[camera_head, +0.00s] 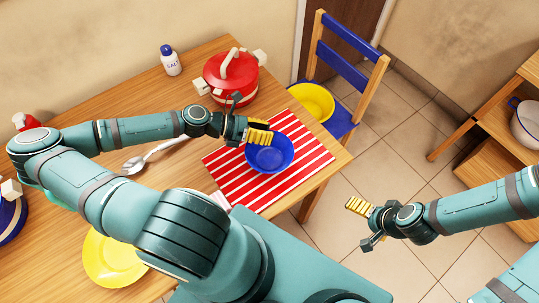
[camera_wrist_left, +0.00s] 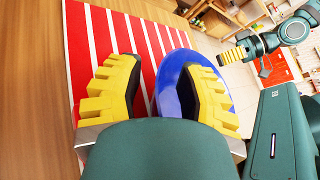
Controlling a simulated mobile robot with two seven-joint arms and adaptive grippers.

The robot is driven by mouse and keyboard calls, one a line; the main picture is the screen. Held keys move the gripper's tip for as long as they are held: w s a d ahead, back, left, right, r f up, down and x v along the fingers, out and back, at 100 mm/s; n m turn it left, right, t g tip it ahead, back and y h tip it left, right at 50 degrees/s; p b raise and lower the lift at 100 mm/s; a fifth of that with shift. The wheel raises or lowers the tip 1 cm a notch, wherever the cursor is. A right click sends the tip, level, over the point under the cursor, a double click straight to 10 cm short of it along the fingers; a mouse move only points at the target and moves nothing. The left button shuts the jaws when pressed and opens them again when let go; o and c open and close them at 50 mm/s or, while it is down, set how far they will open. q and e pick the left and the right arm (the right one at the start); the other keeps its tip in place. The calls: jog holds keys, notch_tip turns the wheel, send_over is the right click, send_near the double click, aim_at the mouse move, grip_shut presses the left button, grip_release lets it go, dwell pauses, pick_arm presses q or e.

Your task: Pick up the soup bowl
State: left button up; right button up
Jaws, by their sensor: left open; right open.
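The blue soup bowl (camera_head: 270,155) sits upright on a red and white striped placemat (camera_head: 290,187) at the table's right end. My left gripper (camera_head: 258,133) is open at the bowl's far left rim in the head view. In the left wrist view, my left gripper (camera_wrist_left: 158,85) has its yellow fingers apart, and the bowl (camera_wrist_left: 175,65) shows between them and under the right finger. I cannot tell whether a finger touches it. My right gripper (camera_head: 360,208) is open and empty over the floor, to the right of the table.
A red pot (camera_head: 231,80) and a salt bottle (camera_head: 170,60) stand behind the left gripper. A spoon (camera_head: 150,155) and a yellow plate (camera_head: 112,260) lie on the table. A blue chair (camera_head: 343,65) holding a yellow bowl (camera_head: 311,101) stands beside the table.

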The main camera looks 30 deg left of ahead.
pick_arm(q)
grip_shut()
jog(key=shift+r, duration=0.1)
